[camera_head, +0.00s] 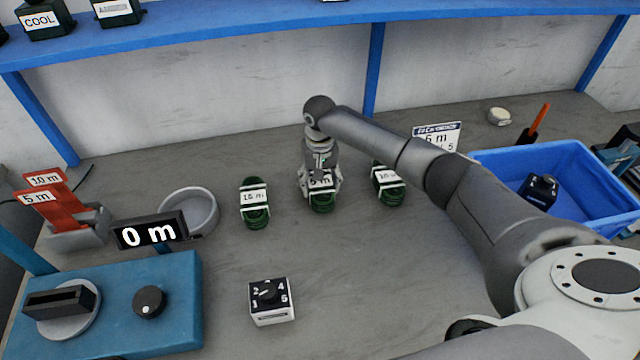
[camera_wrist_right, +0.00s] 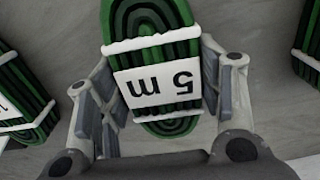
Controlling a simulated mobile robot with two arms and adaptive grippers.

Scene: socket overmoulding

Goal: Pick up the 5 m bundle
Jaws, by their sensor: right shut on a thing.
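The 5 m bundle (camera_head: 321,203) is a green coiled cable with white ties and a "5 m" label, in the middle of a row of three on the grey bench. My right gripper (camera_head: 320,190) is over it, pointing down. In the right wrist view the bundle (camera_wrist_right: 150,50) lies between the two fingers of the gripper (camera_wrist_right: 160,95), which are shut on its sides. I cannot tell whether the bundle is clear of the bench. My left gripper is not in view.
Similar green bundles stand left (camera_head: 255,204) and right (camera_head: 388,182) of the gripper, close by. A dial box (camera_head: 270,301) is in front. A blue bin (camera_head: 490,158) is right, a grey bowl (camera_head: 202,212) left. A blue machine (camera_head: 175,290) shows "0 m" on its display (camera_head: 150,232).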

